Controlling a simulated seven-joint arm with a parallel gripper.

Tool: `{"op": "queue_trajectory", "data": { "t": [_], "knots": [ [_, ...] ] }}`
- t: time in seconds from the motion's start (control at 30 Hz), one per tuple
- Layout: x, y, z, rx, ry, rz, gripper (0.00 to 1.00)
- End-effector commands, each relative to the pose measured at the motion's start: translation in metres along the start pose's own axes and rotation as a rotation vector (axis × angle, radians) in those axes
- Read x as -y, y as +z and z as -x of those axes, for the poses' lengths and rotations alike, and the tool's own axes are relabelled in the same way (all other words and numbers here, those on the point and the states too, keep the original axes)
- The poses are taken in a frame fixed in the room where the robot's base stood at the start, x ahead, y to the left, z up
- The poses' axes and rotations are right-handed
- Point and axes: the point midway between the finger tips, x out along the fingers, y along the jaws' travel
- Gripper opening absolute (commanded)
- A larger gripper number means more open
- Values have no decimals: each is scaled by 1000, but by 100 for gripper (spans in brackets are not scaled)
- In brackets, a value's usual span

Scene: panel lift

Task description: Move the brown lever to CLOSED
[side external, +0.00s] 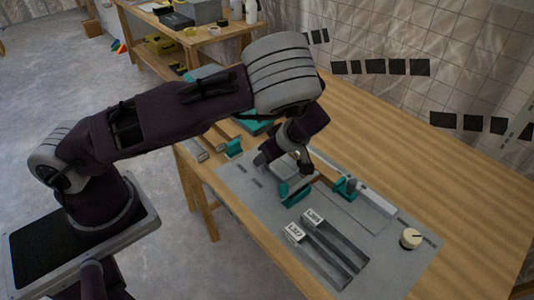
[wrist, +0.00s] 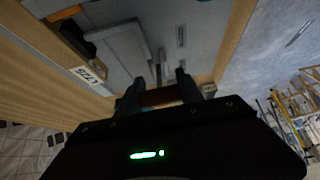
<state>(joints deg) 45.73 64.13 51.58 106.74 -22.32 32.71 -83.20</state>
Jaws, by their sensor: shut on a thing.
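The brown lever (wrist: 160,96) shows in the wrist view as a short brown bar between my two fingers. My gripper (wrist: 157,92) is shut on it, with one dark finger on each side. In the side external view my gripper (side external: 300,161) is low over the far part of the grey panel (side external: 240,178), and the arm and fingers hide most of the lever there. I cannot read a CLOSED mark in either view.
Teal brackets stand on the panel, one near my gripper (side external: 293,193) and one to its right (side external: 345,187). Two dark slots with white labels (side external: 296,233) lie in front. A cream knob (side external: 410,238) sits at the right. The wooden table (side external: 440,190) is clear behind.

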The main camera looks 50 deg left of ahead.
Motion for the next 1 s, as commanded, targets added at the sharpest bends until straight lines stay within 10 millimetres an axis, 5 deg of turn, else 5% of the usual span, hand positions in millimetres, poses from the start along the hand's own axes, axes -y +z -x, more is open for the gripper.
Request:
{"op": "queue_trajectory", "data": {
  "t": [0.43, 0.47, 0.57, 0.87, 1.0],
  "knots": [
    [0, 3, -1, -6, -1, -3, 0],
    [0, 3, -1, -6, -1, -3, 47],
    [0, 3, -1, -6, -1, -3, 65],
    [0, 2, 1, -7, -1, -2, 65],
    [0, 3, 24, -5, 3, -3, 65]
  ]
}}
